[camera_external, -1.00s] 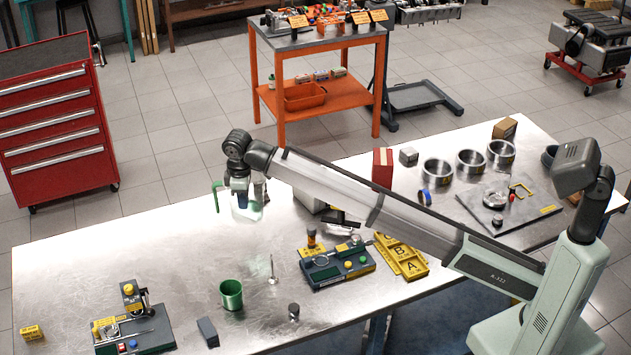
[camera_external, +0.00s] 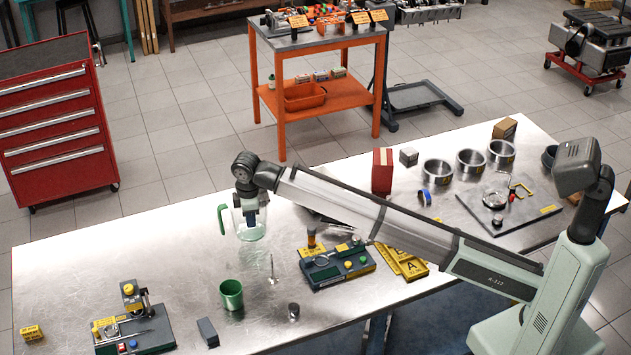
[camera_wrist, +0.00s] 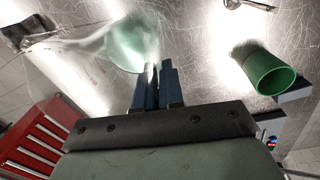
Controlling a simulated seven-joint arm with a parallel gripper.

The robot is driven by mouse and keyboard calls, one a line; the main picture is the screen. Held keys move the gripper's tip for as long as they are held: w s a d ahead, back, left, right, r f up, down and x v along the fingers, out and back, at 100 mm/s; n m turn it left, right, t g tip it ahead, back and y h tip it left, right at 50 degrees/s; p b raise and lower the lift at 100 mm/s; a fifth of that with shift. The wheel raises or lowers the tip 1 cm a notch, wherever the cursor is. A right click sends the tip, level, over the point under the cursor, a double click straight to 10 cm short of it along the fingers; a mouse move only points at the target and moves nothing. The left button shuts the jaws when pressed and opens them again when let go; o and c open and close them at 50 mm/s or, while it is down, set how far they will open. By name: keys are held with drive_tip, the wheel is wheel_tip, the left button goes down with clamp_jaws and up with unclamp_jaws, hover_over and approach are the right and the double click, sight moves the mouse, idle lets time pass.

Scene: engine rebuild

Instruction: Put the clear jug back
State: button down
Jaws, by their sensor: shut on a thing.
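The clear jug (camera_external: 240,224), see-through with a green handle on its left side, is upright or nearly so over the middle-left of the metal table (camera_external: 130,250). My gripper (camera_external: 249,208) is shut on the jug from above. I cannot tell whether the jug's base touches the table. In the wrist view the jug (camera_wrist: 128,45) is a blurred, see-through shape with a greenish base, just beyond the fingertips of my gripper (camera_wrist: 157,68). The exact contact between fingers and jug is hard to see.
A green cup (camera_external: 231,295) stands in front of the jug, with a thin metal tool (camera_external: 272,270) beside it. A dark fixture with buttons (camera_external: 337,266) lies to the right, another (camera_external: 135,325) at front left. The table left of the jug is clear.

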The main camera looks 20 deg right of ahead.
drive_tip(key=shift+f, duration=2.15)
drive_tip(key=c, duration=1.3)
unclamp_jaws()
drive_tip(key=shift+o, duration=0.2)
wheel_tip(320, 180, up, 12)
drive_tip(key=shift+s, duration=0.4)
drive_tip(key=shift+a, duration=0.1)
